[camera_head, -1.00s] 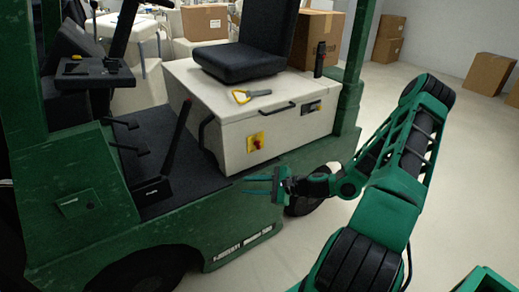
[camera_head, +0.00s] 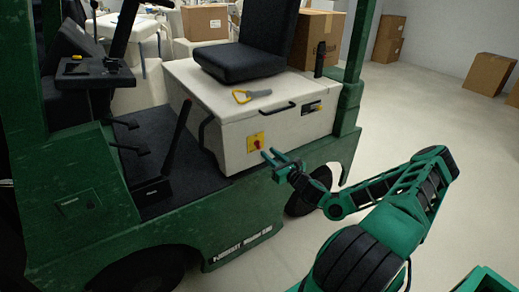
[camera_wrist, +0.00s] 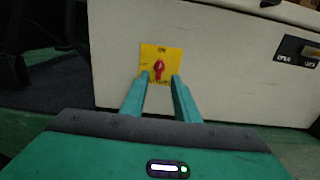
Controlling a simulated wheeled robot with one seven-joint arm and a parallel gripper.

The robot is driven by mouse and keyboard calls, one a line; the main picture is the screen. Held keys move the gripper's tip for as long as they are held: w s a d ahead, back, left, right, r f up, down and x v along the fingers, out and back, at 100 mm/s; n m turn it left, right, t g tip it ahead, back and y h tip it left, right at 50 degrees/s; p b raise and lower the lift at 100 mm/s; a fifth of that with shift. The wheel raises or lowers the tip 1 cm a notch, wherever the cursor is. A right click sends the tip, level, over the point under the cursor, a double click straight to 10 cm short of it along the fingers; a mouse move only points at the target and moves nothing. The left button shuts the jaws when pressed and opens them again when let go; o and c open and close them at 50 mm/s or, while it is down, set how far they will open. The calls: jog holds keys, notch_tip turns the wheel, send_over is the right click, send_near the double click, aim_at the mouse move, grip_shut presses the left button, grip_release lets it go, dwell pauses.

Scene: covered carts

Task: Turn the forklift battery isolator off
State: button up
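The battery isolator is a red knob (camera_wrist: 159,68) on a yellow plate (camera_wrist: 161,53) fixed to the front of the white battery box. In the head view the yellow plate (camera_head: 255,142) sits on the box's lower left part. The knob's handle looks roughly upright in the wrist view, toward the "ON" label at the top of the plate. My gripper (camera_head: 270,158) is just right of and below the plate.
The white battery box (camera_head: 225,120) carries a black seat (camera_head: 232,58) and a yellow-handled tool (camera_head: 252,95). A black latch handle (camera_head: 278,107) and a small dark panel (camera_wrist: 298,51) are to the right. The forklift's green side (camera_head: 225,225) lies below. Open floor is at right.

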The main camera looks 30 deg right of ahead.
aim_at(260, 146)
jog(key=w, duration=0.6)
jog(key=shift+w+a, duration=0.1)
jog(key=shift+w, duration=0.25)
jog(key=shift+c, duration=0.7)
grip_shut()
jog(key=shift+a, duration=0.15)
